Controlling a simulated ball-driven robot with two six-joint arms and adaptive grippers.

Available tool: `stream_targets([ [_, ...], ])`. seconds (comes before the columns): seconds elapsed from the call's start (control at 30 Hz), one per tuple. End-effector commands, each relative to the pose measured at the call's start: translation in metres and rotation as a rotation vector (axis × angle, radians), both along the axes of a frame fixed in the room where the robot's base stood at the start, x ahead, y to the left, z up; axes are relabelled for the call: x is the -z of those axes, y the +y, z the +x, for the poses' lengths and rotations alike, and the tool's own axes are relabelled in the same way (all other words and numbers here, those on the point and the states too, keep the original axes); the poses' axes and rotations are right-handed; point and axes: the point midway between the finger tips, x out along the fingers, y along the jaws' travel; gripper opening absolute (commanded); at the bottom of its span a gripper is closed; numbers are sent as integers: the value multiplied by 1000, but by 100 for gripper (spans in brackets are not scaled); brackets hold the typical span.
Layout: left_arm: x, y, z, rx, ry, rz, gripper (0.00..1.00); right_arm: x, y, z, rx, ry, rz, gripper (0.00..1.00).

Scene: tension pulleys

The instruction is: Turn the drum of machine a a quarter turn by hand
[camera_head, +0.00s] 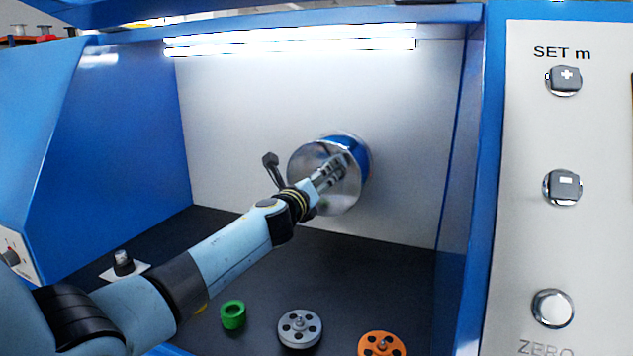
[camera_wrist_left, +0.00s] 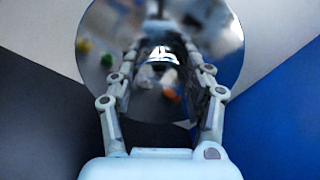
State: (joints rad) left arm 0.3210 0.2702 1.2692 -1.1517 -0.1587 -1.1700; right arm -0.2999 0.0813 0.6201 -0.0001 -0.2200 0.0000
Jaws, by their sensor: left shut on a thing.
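The drum of the machine (camera_head: 306,160) sticks out of the pale back wall of the blue cabinet. It has a shiny mirror-like round face and a blue band behind it. My left gripper (camera_head: 340,163) reaches in from the lower left, with its fingers at the drum's face. In the left wrist view the drum face (camera_wrist_left: 100,38) fills the upper middle. There my left gripper (camera_wrist_left: 161,62) has its fingers on both sides of a dark part at the middle of the face and is shut on it. The fingers and reflections hide its exact shape. My right gripper is not in view.
A green ring (camera_head: 233,314), a grey pulley (camera_head: 300,327) and an orange pulley (camera_head: 382,345) lie on the dark floor below the drum. A small knob on a white plate (camera_head: 124,264) stands at left. A panel with buttons (camera_head: 562,187) is at right.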

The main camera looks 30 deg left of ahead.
Motion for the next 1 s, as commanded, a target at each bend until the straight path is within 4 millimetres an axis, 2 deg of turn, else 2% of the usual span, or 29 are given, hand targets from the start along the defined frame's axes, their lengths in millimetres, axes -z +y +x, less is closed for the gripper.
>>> stream_targets([
  [0.03,4,-1,-1,0,5,-2,53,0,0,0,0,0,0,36],
  [0.2,3,0,-1,0,4,-3,75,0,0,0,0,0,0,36],
  [0.57,2,-1,-5,0,1,-2,76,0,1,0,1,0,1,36],
  [0.67,2,-4,-17,1,1,-2,76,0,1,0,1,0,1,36],
  [1.0,3,-22,-89,2,4,-2,76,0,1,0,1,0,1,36],
])
